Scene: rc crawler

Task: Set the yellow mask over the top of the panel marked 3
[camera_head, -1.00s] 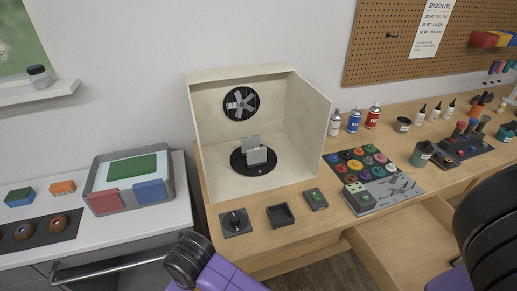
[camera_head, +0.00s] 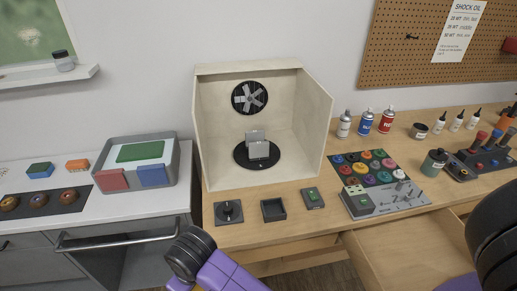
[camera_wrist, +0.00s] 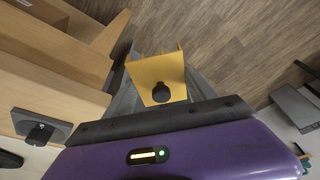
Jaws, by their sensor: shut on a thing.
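The yellow mask (camera_wrist: 155,66) is a bent yellow sheet with a black knob on it, seen in the wrist view. My gripper (camera_wrist: 161,100) is shut on it, with grey fingers partly hidden behind the sheet. The mask is held over the floor and does not show in the head view. Upright grey panels (camera_head: 257,143) stand on a round black turntable (camera_head: 242,158) inside an open cream booth (camera_head: 204,150). I cannot read any number on them, so I cannot tell which is marked 3. My gripper is away from the panels.
A dial box (camera_head: 228,211), a small black tray (camera_head: 273,210) and a green-button box (camera_head: 312,198) lie before the booth. Spray cans (camera_head: 366,122) stand to its right. An open drawer (camera_head: 400,250) juts out at lower right. The booth's front is open.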

